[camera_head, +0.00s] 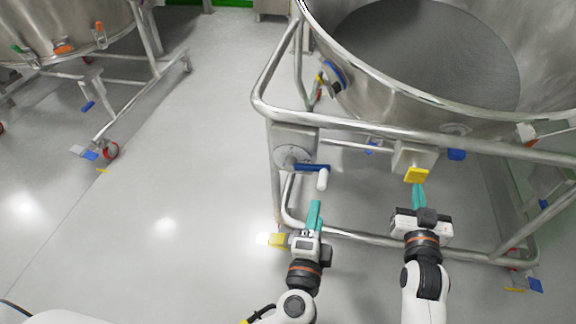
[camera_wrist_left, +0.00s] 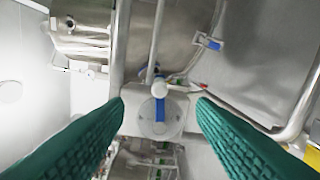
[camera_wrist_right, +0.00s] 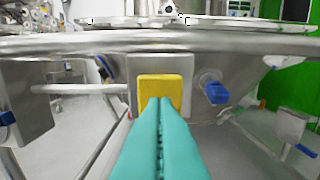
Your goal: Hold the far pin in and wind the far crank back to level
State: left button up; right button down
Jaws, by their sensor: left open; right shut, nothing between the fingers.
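The crank has a round grey hub (camera_head: 292,157), a blue arm (camera_head: 312,167) and a whitish handle (camera_head: 323,179). In the head view its arm points right, roughly level. My left gripper (camera_head: 314,215) is open below the crank. In the left wrist view the blue arm (camera_wrist_left: 160,107) shows between the spread fingers, with nothing held. The yellow pin pad (camera_head: 416,175) sits on a grey block on the frame. My right gripper (camera_head: 419,196) is shut and empty, its tips in front of the pad's lower part (camera_wrist_right: 160,87). I cannot tell whether they press it.
The large steel vessel (camera_head: 400,105) stands above the tubular frame (camera_head: 385,240) that carries the crank and pin. A blue knob (camera_wrist_right: 216,93) is right of the pin. Another vessel (camera_head: 65,30) on a wheeled frame stands at far left. Open floor lies between.

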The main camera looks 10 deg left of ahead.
aim_at(321, 189)
pick_arm(q)
jog(key=w, duration=1)
jog(key=shift+w, duration=0.3)
pick_arm(e)
jog(key=shift+w, duration=0.15)
dwell(1.2)
jog(key=shift+w, duration=2)
pick_arm(q)
grip_shut()
